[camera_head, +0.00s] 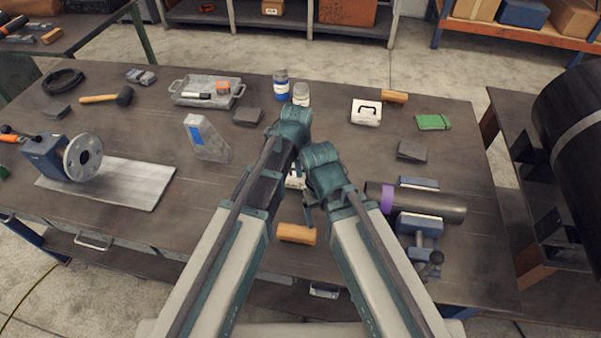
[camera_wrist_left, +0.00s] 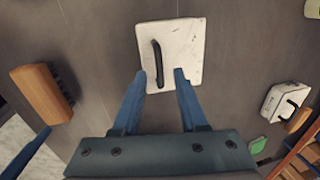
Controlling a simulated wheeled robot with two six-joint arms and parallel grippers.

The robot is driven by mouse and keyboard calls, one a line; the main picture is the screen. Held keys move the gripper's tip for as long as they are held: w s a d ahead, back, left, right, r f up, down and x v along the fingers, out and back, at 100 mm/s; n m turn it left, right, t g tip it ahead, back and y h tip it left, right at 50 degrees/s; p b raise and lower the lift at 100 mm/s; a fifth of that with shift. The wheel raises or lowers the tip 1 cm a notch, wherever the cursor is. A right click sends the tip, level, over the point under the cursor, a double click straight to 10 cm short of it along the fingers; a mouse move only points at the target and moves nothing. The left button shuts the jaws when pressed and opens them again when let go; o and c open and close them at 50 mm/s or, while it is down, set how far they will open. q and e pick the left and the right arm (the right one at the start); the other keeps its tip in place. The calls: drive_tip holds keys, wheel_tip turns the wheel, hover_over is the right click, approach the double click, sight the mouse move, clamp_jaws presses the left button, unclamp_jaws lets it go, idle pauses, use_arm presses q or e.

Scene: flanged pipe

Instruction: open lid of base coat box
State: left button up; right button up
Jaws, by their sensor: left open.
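A white box with a black handle (camera_wrist_left: 170,50) lies below my left gripper (camera_wrist_left: 160,78) in the left wrist view. The gripper is open, its two blue fingers apart, with the near end of the handle between their tips in the picture. I cannot tell its height above the box. In the head view, my arms mostly hide this box (camera_head: 295,181). A second white box with a black handle (camera_head: 367,112) stands farther back to the right. I see no readable label on either box. My right gripper is mostly hidden behind its arm in the head view.
A wooden-backed brush (camera_head: 296,234) lies near the front edge, close to the arms. A dark pipe with a purple band (camera_head: 430,203) rests at a blue vise on the right. Two bottles (camera_head: 281,86) stand behind. A flanged piece (camera_head: 82,158) is at the left.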

use_arm(q)
drive_tip(key=shift+f, duration=0.25)
clamp_jaws()
idle(1.4)
